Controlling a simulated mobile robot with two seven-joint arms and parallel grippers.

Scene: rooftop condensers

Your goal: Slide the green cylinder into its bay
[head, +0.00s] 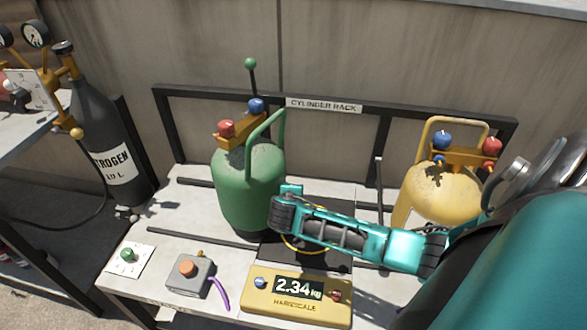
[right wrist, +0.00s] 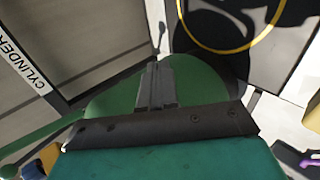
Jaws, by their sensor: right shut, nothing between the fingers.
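The green cylinder (head: 246,190) stands upright on the rack shelf, left of centre, with a green handle and red and blue valve knobs on top. My right gripper (head: 281,214) reaches in from the right, beside the cylinder's right side. In the right wrist view its fingers (right wrist: 155,84) are together and empty, in front of the green cylinder (right wrist: 105,103); whether they touch it I cannot tell. The black-framed cylinder rack (head: 180,125) stands behind, with dark rails (head: 172,237) on the shelf. The cylinder's lower right side is partly hidden by my arm. My left gripper is out of view.
A yellow cylinder (head: 448,188) stands at the right, behind my arm. A scale (head: 262,305) reading 2.34 kg sits in front, with a yellow loop (head: 291,246) over its dark platform. A grey button box (head: 188,275) is front left; a nitrogen cylinder (head: 110,145) stands far left.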

